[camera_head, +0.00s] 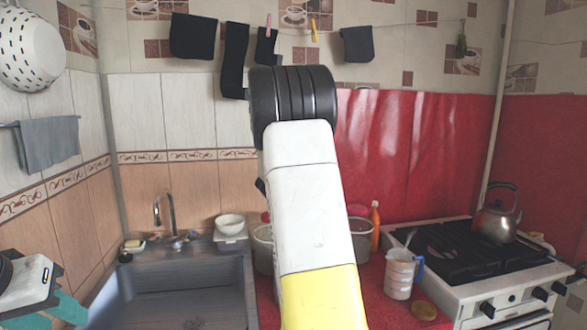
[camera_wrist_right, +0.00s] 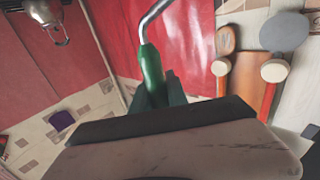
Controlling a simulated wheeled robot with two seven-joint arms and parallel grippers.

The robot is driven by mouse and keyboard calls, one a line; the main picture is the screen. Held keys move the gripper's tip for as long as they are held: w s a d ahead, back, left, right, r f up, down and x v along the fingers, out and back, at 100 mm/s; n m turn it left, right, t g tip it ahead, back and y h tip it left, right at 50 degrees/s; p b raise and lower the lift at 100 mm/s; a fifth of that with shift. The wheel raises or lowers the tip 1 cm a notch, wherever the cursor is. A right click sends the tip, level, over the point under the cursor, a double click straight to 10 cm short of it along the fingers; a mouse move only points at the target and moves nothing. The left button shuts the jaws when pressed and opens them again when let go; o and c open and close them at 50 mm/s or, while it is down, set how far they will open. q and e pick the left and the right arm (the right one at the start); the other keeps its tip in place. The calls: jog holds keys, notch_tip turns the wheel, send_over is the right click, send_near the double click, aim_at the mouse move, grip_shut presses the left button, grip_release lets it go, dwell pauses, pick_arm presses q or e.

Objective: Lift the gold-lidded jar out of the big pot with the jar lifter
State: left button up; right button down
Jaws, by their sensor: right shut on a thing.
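In the right wrist view my right gripper (camera_wrist_right: 160,92) is shut on the green handle (camera_wrist_right: 151,68) of a tool with a bent metal rod, which looks like the jar lifter. The rod runs out of the top of the view, so its far end is hidden. In the head view my raised arm hides the middle of the counter. Parts of grey pot-like sides show left (camera_head: 263,252) and right (camera_head: 362,244) of it; I cannot tell whether they are one big pot. No gold-lidded jar shows. My left gripper (camera_head: 65,308) is at the lower left edge, its fingers partly cut off.
A measuring jug (camera_head: 400,276) and a loose gold lid (camera_head: 424,311) are on the red counter. An orange bottle (camera_head: 375,226) stands behind. The stove (camera_head: 455,250) with a kettle (camera_head: 497,216) is at right, the sink (camera_head: 185,305) at left. Utensils (camera_wrist_right: 275,70) hang on the wall.

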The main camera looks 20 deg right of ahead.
jog(key=s+d, duration=0.8)
jog(key=s, duration=0.4)
jog(key=shift+s+d, duration=0.35)
jog(key=shift+s, duration=0.05)
dwell(1.1)
dwell(0.7)
